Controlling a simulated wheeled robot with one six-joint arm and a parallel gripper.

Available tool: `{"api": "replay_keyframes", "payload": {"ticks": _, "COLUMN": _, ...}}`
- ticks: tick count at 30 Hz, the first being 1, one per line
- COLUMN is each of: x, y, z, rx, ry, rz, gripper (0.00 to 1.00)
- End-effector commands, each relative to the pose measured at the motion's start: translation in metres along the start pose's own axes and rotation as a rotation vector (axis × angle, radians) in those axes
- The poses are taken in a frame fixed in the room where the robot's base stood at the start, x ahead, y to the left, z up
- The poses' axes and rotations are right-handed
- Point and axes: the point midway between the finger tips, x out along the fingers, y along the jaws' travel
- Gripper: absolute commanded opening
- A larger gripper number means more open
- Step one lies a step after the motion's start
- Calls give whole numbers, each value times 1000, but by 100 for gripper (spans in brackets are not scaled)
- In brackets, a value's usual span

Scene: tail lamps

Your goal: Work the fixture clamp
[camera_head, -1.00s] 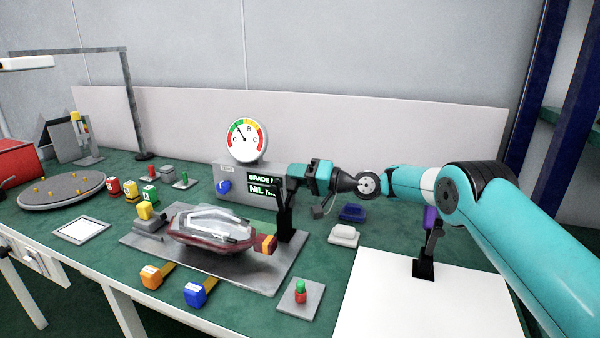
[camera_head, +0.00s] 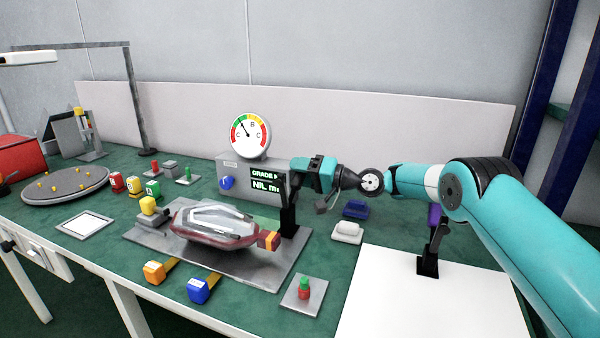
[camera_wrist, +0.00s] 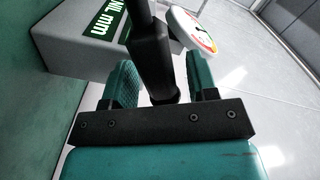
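The fixture clamp (camera_head: 288,218) is a black upright post on the right end of the grey fixture plate (camera_head: 256,272). An orange and dark red block (camera_head: 269,240) sits beside it at the lamp's right end. The tail lamp (camera_head: 215,226), clear over dark red, lies on the plate. My gripper (camera_head: 297,172) is at the top of the clamp. In the wrist view a black handle (camera_wrist: 152,60) stands between my two teal fingers (camera_wrist: 160,82). A gap shows on its right side, and it is close to the left finger.
A grey gauge box (camera_head: 232,166) with a dial (camera_head: 249,135) and a green display stands close behind the clamp. A second black clamp with a purple handle (camera_head: 434,214) stands on a white board (camera_head: 440,306). Blue and white blocks lie between them.

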Motion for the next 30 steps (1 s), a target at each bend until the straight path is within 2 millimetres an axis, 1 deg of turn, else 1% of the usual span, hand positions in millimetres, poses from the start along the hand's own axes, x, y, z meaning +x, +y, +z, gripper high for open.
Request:
{"api": "replay_keyframes", "payload": {"ticks": 4, "x": 0, "y": -2, "z": -1, "rx": -1, "ry": -1, "rz": 0, "gripper": 53}}
{"api": "replay_keyframes", "payload": {"ticks": 8, "x": 0, "y": -14, "z": -8, "rx": -4, "ry": -1, "rz": -1, "gripper": 53}}
{"api": "replay_keyframes", "payload": {"ticks": 11, "x": 1, "y": -33, "z": -17, "rx": -5, "ry": -1, "rz": -3, "gripper": 53}}
{"api": "replay_keyframes", "payload": {"ticks": 24, "x": 1, "y": -132, "z": -72, "rx": -6, "ry": -1, "rz": -2, "gripper": 53}}
{"api": "replay_keyframes", "payload": {"ticks": 30, "x": 2, "y": -163, "z": -90, "rx": -3, "ry": -1, "rz": -2, "gripper": 53}}
